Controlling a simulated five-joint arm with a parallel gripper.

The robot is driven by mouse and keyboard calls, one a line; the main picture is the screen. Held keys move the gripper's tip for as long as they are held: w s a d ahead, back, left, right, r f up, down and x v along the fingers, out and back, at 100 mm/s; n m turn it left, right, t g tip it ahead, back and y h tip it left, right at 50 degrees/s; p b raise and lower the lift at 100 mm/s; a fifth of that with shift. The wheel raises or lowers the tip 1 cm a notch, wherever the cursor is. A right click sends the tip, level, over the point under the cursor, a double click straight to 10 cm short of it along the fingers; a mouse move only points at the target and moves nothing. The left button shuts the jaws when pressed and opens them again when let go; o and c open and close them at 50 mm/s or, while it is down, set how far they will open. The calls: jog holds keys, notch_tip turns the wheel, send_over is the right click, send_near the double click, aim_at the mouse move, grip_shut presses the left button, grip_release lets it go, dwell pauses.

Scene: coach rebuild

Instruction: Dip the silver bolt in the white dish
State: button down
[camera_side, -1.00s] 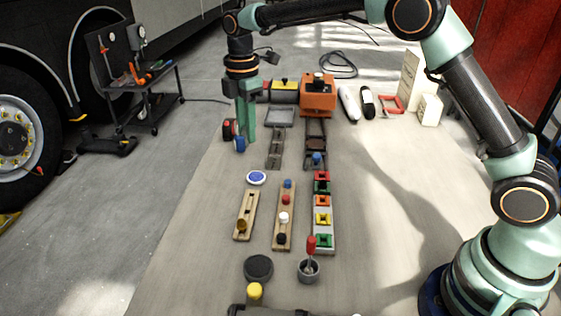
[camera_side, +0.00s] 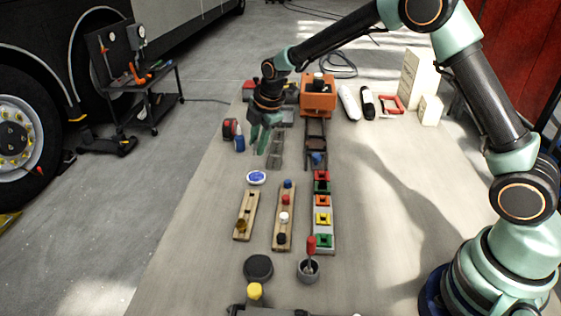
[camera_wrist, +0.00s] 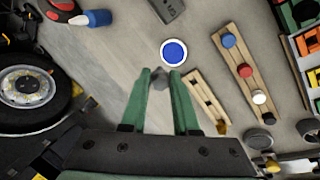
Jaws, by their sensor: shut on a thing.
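The white dish (camera_side: 256,177) is round, with blue inside, and sits on the table at the head of a short wooden rack. It also shows in the wrist view (camera_wrist: 174,52), just beyond my fingertips. My gripper (camera_side: 262,150) is tilted above the table, behind the dish in the side view. In the wrist view, my gripper (camera_wrist: 161,79) is shut on a small grey piece, the silver bolt (camera_wrist: 160,82), held between the fingertips. Most of the bolt is hidden by the fingers, and I cannot make it out in the side view.
A wooden rack (camera_side: 246,222) and a longer rack with coloured pegs (camera_side: 278,238) lie in front. A strip of coloured blocks (camera_side: 323,228) is right of them. The table's left front is clear.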

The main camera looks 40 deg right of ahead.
jog(key=shift+d+f, duration=0.15)
jog(key=shift+f, duration=3)
jog(key=shift+f, duration=0.6)
jog(key=shift+r, duration=3.6)
